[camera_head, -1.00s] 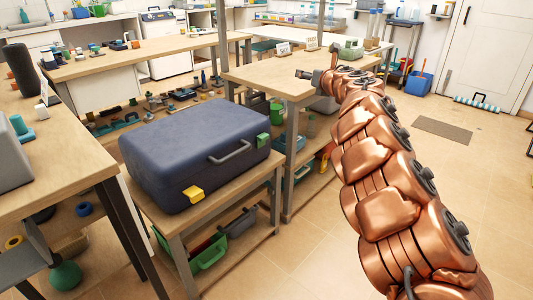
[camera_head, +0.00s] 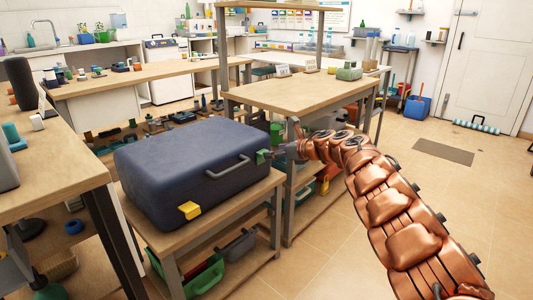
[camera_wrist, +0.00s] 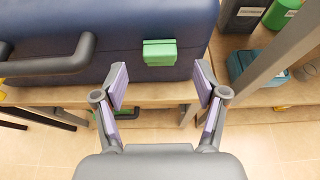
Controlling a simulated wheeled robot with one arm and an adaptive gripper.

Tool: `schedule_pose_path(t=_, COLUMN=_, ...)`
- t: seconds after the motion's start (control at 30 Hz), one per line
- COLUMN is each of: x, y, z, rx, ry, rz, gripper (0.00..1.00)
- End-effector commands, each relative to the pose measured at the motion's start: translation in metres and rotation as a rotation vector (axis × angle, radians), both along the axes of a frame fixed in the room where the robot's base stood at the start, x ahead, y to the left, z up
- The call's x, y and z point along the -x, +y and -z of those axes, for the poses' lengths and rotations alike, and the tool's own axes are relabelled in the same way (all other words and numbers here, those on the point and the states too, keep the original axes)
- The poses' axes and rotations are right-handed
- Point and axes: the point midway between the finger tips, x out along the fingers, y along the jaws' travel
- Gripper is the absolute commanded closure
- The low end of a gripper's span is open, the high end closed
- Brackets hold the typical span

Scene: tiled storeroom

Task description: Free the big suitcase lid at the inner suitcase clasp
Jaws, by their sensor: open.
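The big dark blue suitcase (camera_head: 185,170) lies flat and closed on a low wooden table. It has a grey handle (camera_head: 228,168) on its front side, with a yellow clasp (camera_head: 189,210) near the left end and a green clasp (camera_head: 263,157) near the right end. My gripper (camera_head: 283,150) is close to the green clasp in the head view, its fingers hard to make out there. In the wrist view, my gripper (camera_wrist: 160,80) is open and empty, its two fingers pointing at the suitcase. The green clasp (camera_wrist: 160,52) lies ahead, between the finger lines and apart from them.
The low table (camera_head: 235,206) has a shelf with a green bin (camera_head: 193,278) below. A taller workbench (camera_head: 300,94) with grey posts stands close behind my gripper. In the wrist view, a grey post (camera_wrist: 268,75) is right of the fingers.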

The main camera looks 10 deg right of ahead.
Motion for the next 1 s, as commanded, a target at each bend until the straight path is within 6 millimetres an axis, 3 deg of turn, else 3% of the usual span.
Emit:
schedule_pose_path(t=0.6, x=-0.033, y=0.026, z=0.016, rx=-0.003, ry=-0.001, rz=-0.001, gripper=0.28)
schedule_pose_path(t=1.0, x=-0.038, y=0.028, z=0.020, rx=0.000, ry=0.000, rz=0.001, gripper=0.28)
